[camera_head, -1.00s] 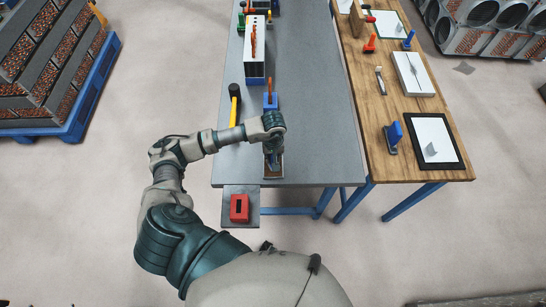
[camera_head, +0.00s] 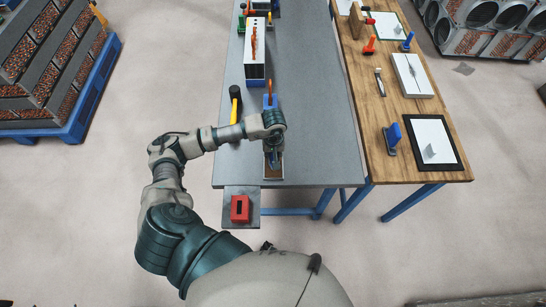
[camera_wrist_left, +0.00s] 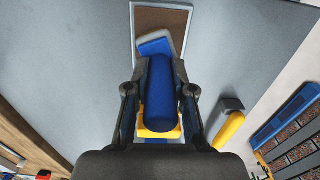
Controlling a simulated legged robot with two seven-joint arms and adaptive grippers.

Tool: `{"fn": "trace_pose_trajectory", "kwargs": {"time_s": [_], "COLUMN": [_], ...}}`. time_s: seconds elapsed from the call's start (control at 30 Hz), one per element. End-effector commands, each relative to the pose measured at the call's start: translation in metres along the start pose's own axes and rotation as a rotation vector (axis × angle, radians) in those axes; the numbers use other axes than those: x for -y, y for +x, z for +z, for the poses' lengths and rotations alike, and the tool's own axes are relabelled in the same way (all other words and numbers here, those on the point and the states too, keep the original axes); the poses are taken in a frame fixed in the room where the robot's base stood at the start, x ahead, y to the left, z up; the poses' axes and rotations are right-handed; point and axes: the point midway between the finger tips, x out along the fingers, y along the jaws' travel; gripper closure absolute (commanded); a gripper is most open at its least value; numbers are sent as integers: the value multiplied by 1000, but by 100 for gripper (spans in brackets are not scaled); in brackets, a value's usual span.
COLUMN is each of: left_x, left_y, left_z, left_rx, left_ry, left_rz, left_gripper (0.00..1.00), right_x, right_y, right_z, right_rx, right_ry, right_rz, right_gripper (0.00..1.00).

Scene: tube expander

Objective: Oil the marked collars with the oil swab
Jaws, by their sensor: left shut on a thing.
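My left gripper (camera_head: 273,140) is over the near end of the grey bench, pointing down. In the left wrist view its fingers (camera_wrist_left: 158,105) are shut around a thick blue handle (camera_wrist_left: 158,90), which looks like the oil swab. A blue and white end (camera_wrist_left: 155,45) shows beyond the handle, over a shallow metal-rimmed tray with a brown bed (camera_wrist_left: 165,18). The tray also shows in the head view (camera_head: 273,177). I cannot tell whether the swab touches the bed. No marked collar can be made out for certain. My right gripper is not in view.
A yellow-handled hammer (camera_head: 234,103) lies left of a blue block with an orange stick (camera_head: 270,101). A white box (camera_head: 254,68) stands farther back. A red block (camera_head: 240,208) sits on the near ledge. A wooden table (camera_head: 372,140) with tools is at right.

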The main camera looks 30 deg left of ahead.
Motion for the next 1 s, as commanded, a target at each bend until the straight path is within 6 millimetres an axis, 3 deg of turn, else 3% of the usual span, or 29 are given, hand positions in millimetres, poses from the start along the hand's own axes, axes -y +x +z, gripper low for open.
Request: {"fn": "trace_pose_trajectory", "kwargs": {"time_s": [0.5, 1.0], "left_x": [0, 0], "left_y": [-46, -46], "left_z": [-1, 0], "left_rx": [-3, -2], "left_ry": [0, 0], "left_rz": [1, 0], "left_gripper": [100, 100], "right_x": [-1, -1], "right_y": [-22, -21], "right_z": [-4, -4], "right_rx": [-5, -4], "right_ry": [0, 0], "right_rz": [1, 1], "right_gripper": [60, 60]}}
